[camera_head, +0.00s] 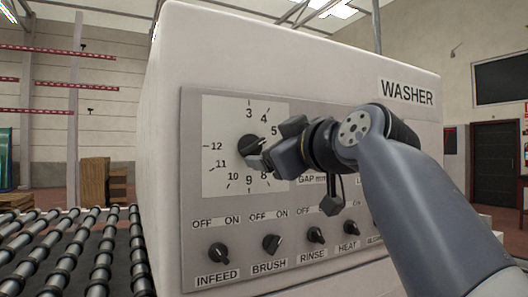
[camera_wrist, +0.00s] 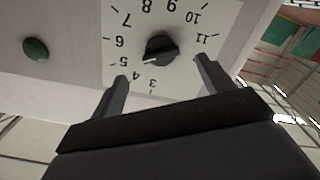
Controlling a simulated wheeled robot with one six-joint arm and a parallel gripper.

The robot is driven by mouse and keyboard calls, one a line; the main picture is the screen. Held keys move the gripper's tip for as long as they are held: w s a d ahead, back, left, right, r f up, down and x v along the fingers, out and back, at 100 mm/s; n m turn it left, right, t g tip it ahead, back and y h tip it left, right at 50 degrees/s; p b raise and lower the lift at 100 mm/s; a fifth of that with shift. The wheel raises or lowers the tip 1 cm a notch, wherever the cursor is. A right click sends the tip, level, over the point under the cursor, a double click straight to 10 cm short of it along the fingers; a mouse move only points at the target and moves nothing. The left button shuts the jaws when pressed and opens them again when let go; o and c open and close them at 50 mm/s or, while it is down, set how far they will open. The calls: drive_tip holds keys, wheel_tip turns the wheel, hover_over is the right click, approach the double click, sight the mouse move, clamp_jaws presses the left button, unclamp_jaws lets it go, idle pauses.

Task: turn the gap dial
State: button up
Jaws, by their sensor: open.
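The gap dial is a black round knob (camera_head: 250,146) on a white numbered plate (camera_head: 222,115) at the upper left of the washer's panel. A pale mark on the knob faces about the 4 to 5 side. In the wrist view the knob (camera_wrist: 161,48) appears upside down, with the numbers around it. My gripper (camera_head: 274,146) is just in front and to the right of the knob in the head view. Its fingers (camera_wrist: 161,70) are open, one on each side of the knob in the wrist picture, with nothing between them. I cannot tell whether either touches it. My arm hides part of the numbers and the GAP label.
Below the dial is a row of small black switches, including INFEED (camera_head: 218,252), BRUSH (camera_head: 271,244), RINSE (camera_head: 316,235) and HEAT (camera_head: 347,228). A green button (camera_wrist: 36,49) shows in the wrist view. A roller conveyor (camera_head: 72,252) runs at the left.

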sight(256, 149)
drive_tip(key=v, duration=0.4)
drive_tip(key=shift+s, duration=0.15)
drive_tip(key=p+x, duration=0.1)
drive_tip(key=x, duration=0.9)
drive_tip(key=shift+w+a, duration=0.1)
drive_tip(key=shift+w, duration=0.3)
drive_tip(key=shift+s, duration=0.15)
